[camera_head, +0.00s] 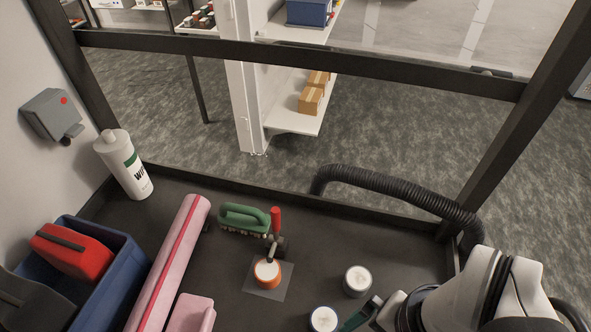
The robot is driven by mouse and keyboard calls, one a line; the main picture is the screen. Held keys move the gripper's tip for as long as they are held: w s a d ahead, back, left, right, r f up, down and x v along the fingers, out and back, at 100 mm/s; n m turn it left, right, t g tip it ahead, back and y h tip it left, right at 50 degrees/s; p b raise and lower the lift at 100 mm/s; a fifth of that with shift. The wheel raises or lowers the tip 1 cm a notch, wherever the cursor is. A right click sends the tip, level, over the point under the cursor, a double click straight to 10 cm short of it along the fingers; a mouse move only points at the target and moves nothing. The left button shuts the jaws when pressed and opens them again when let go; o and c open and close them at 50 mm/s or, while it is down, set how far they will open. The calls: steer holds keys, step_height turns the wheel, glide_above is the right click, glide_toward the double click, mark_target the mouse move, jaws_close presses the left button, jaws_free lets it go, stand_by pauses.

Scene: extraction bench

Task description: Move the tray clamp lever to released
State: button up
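The tray clamp (277,246) is a small dark toggle clamp with a red-handled lever (276,218). The lever stands roughly upright. The clamp sits at the back edge of a grey square plate (266,292), and its dark arm reaches forward over an orange round piece with a pale top (267,270). Whether it presses on that piece I cannot tell. My white arm comes in at the lower right. What seems to be my gripper (362,314) is at the bottom edge, right of and nearer than the clamp, apart from it. Its fingers are mostly cut off, so their opening is unclear.
Two white-topped jars (357,280) (323,319) stand between clamp and arm. A pink roll (170,262), blue bin (120,268) and white bottle (123,164) occupy the left. A black hose (390,187) curves behind.

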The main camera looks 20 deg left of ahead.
steer(key=shift+c, duration=0.2)
steer(key=shift+n, duration=0.4)
steer(key=w+r, duration=0.1)
steer(key=w+a+r, duration=0.1)
steer(key=w, duration=0.1)
steer(key=w+r, duration=0.1)
steer(key=w, duration=0.1)
steer(key=shift+a, duration=0.2)
steer(key=c, duration=0.5)
steer(key=shift+n+h, duration=0.4)
steer(key=w+a, duration=0.1)
steer(key=w, duration=0.1)
steer(key=w+a+r, duration=0.1)
steer(key=w, duration=0.1)
steer(key=w+a+r, duration=0.1)
steer(key=shift+w+r, duration=0.15)
steer(key=shift+w, duration=0.25)
steer(key=shift+c, duration=0.3)
steer(key=n+h, duration=0.1)
steer(key=n, duration=0.1)
glide_above(275, 212)
step_height(275, 212, down, 15)
steer(key=shift+f, duration=0.45)
